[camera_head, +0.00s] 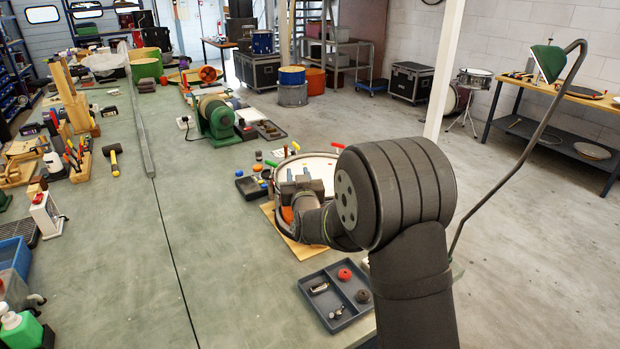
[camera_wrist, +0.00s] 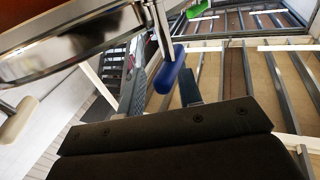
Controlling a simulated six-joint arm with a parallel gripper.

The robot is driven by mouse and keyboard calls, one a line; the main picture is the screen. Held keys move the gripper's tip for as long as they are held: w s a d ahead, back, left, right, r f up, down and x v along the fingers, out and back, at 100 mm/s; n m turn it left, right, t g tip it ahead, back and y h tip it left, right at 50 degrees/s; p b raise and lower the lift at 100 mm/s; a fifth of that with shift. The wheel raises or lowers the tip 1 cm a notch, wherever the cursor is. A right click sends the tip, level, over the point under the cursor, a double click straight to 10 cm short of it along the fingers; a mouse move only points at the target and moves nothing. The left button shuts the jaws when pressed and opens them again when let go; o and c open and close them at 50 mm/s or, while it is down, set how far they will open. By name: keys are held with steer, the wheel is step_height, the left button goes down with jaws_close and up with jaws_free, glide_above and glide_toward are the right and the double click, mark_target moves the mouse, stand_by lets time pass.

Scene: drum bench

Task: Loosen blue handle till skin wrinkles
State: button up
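The blue handle (camera_wrist: 168,72) hangs on a metal rod beside the drum's shiny metal rim (camera_wrist: 75,45) in the wrist view. My gripper (camera_wrist: 161,88) has its two dark fingers apart, one to each side of the handle as seen there. I see a gap on both sides, and cannot tell how deep the handle lies between them. In the head view the drum (camera_head: 325,166) lies on a wooden board, with my wrist over its near left side. Its pale skin is partly hidden, and I cannot make out wrinkles. The blue handle is not clear there.
A green handle (camera_wrist: 197,9) and a cream handle (camera_wrist: 17,120) are also around the rim. A red handle (camera_head: 337,145) shows at the drum's far side. A divided tray (camera_head: 328,293) with small parts is in front. A green-based machine (camera_head: 215,122) stands behind. The bench's left middle is clear.

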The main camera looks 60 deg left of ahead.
steer(key=w+d+f+n+g, duration=0.15)
steer(key=d+n+g, duration=0.45)
steer(key=d+g, duration=0.7)
steer(key=s+a+t, duration=0.1)
steer(key=a, duration=0.3)
steer(key=s+a+t, duration=0.1)
steer(key=a, duration=0.4)
steer(key=s+a+t, duration=0.1)
steer(key=a, duration=0.4)
steer(key=shift+s+a+f, duration=0.1)
steer(key=shift+s+f, duration=0.3)
